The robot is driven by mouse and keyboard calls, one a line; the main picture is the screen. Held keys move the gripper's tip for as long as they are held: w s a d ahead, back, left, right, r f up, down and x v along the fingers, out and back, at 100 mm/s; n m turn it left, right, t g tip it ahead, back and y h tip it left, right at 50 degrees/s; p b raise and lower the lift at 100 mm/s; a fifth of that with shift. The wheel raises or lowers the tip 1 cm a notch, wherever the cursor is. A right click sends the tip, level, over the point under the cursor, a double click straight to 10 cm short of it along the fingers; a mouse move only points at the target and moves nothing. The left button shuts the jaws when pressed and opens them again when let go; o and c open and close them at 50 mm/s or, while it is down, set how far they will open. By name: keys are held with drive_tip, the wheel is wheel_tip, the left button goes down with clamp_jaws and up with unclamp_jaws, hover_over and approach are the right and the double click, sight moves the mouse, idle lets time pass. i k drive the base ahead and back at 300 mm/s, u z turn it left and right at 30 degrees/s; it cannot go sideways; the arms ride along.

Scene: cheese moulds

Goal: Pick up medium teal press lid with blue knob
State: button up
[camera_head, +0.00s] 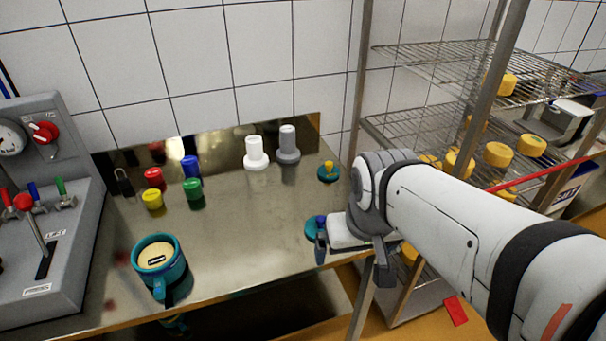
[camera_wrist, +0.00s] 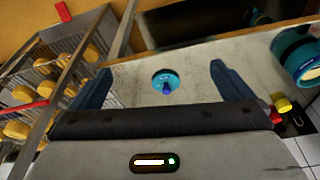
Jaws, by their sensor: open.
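The teal press lid with the blue knob (camera_head: 311,230) lies on the metal table near its right front edge, partly hidden behind my gripper in the head view. In the wrist view the lid (camera_wrist: 164,79) lies flat, its blue knob pointing up toward the camera, between and beyond the two fingers. My gripper (camera_head: 350,255) is open and empty, above and beside the lid; in the wrist view its fingers (camera_wrist: 160,82) are spread wide on either side of it. A second teal lid with a yellow knob (camera_head: 328,171) lies farther back on the table.
A teal mould (camera_head: 172,268) stands at the front left of the table. Several coloured weights (camera_head: 192,188) and white and grey stepped cylinders (camera_head: 256,153) stand at the back. A control box (camera_head: 45,220) is at the left. A wire rack with cheeses (camera_head: 459,162) is at the right.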

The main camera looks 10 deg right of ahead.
sight(316, 225)
drive_tip(key=k, duration=1.3)
drive_tip(key=u, duration=0.3)
drive_tip(key=i, duration=1.7)
drive_tip(key=z, duration=0.55)
